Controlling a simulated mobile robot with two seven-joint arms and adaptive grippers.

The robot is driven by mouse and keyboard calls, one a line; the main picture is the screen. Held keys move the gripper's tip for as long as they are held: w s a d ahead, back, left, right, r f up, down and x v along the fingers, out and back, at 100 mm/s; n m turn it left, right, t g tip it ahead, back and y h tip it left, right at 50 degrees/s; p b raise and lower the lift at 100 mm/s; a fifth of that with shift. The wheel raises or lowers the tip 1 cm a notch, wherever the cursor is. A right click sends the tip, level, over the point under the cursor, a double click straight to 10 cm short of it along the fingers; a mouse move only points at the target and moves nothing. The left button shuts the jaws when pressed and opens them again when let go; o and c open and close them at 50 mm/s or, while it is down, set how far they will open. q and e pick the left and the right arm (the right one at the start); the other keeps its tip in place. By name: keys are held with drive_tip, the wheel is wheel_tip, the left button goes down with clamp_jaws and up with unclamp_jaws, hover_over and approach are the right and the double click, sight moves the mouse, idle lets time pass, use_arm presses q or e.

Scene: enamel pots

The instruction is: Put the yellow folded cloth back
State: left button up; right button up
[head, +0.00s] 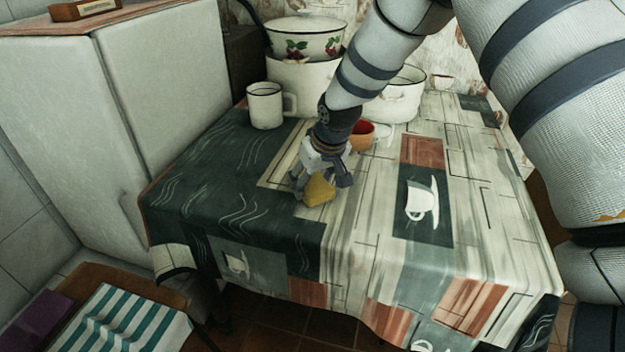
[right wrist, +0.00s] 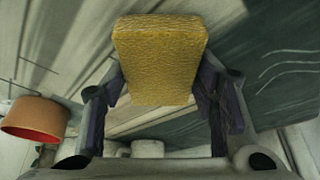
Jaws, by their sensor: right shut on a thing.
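The yellow folded cloth (head: 319,190) is a small block-like piece held at the tip of my right arm, above the patterned tablecloth in the head view. In the right wrist view the yellow folded cloth (right wrist: 160,58) sits between the two fingers. My right gripper (head: 322,182) is shut on it; its fingers also show in the right wrist view (right wrist: 160,95). I cannot tell how far the cloth is above the table. My left gripper is not in view.
The table (head: 370,250) carries a white mug (head: 266,106), a floral enamel bowl (head: 303,40) on a large pot (head: 300,84), another white pot (head: 398,98) and an orange-red bowl (head: 361,137). A striped cloth (head: 120,320) lies lower left. The table's front is clear.

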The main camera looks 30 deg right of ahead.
drive_tip(key=shift+f, duration=0.15)
drive_tip(key=o, duration=1.1)
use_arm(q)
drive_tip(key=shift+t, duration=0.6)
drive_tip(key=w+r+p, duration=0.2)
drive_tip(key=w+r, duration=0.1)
use_arm(e)
drive_tip(key=v, duration=1.2)
drive_tip(key=shift+r, duration=0.25)
